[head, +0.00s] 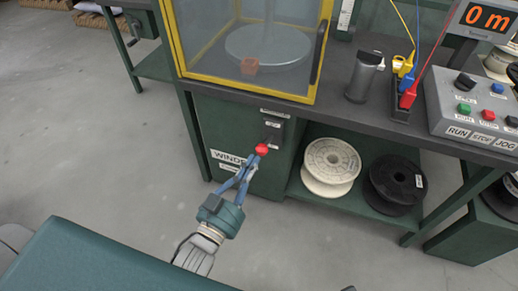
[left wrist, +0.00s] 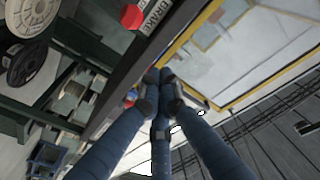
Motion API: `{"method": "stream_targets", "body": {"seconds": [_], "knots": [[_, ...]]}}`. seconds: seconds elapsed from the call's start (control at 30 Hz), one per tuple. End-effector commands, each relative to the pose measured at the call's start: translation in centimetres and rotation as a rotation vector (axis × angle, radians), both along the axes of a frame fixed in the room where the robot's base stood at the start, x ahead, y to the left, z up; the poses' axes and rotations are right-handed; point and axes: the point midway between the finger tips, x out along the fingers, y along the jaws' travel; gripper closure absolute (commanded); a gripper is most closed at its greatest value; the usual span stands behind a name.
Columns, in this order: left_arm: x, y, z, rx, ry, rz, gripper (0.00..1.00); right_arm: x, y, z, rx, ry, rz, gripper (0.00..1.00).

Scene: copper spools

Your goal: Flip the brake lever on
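The brake lever shows as a red knob (head: 262,150) on a dark switch plate on the front of the green winder cabinet (head: 205,135). In the left wrist view the red knob (left wrist: 131,16) sits beside a white label reading BRAKE (left wrist: 149,14). My left gripper (head: 255,158) reaches up from below, its fingertips close to the knob in the head view. In the left wrist view the blue fingers (left wrist: 160,75) converge with their tips together, below the knob and apart from it in the picture. Nothing shows between them. My right gripper is not in view.
A yellow-framed clear guard (head: 250,92) stands above the cabinet. A white spool (head: 331,160) and a black spool (head: 396,182) are on the lower shelf to the right. A control box (head: 480,108) with RUN, STOP and JOG buttons is on the bench.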

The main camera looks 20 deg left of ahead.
Motion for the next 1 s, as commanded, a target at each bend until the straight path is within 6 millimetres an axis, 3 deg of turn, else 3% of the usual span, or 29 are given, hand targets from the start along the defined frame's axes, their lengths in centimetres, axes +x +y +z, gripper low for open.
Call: {"method": "stream_targets", "body": {"seconds": [0.33,0.47,0.83,0.9,1.0], "knots": [[0.7,-0.1,0.0,-0.001,0.002,0.0,1.0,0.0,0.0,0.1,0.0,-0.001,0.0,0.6],[2.5,-0.4,0.3,0.0,-0.002,-0.001,1.0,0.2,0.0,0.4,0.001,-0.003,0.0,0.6],[10.3,-1.6,0.9,0.0,-0.001,-0.001,1.0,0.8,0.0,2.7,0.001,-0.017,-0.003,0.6],[9.7,-1.1,-0.8,0.002,0.008,0.0,1.0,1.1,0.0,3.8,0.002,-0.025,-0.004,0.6],[9.4,-0.6,-1.8,0.0,0.005,0.0,1.0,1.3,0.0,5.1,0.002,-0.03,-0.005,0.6]]}}
